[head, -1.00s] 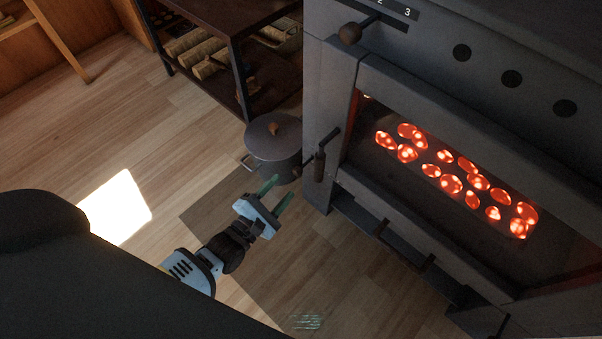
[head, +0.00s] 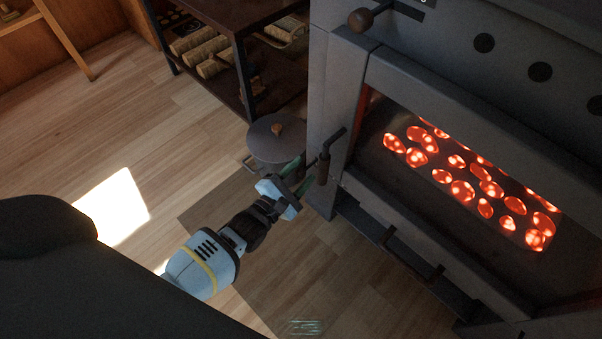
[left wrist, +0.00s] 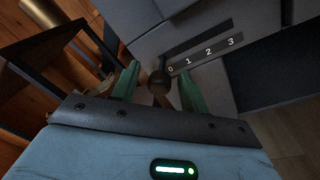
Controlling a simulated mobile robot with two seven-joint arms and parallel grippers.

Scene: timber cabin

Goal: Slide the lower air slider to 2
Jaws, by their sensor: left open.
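In the left wrist view, a dark round slider knob (left wrist: 158,88) on a short stem shows at the 0 end of a number strip (left wrist: 205,56) marked 0, 1, 2, 3. A dark slot runs just above the strip. My left gripper (left wrist: 157,88) is open, with its green fingers on either side of the knob in the picture; I cannot tell whether they touch it. In the head view, my left gripper (head: 297,176) is beside the stove's (head: 332,100) front left corner, near the door handle (head: 325,163). This number strip is not visible there. My right gripper is out of view.
An upper slider knob (head: 361,19) stands above the glass door with glowing coals (head: 462,190). A lidded pot (head: 272,145) is close behind my left gripper. A log shelf (head: 245,75) stands beyond it. The wooden floor (head: 150,130) at left is clear.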

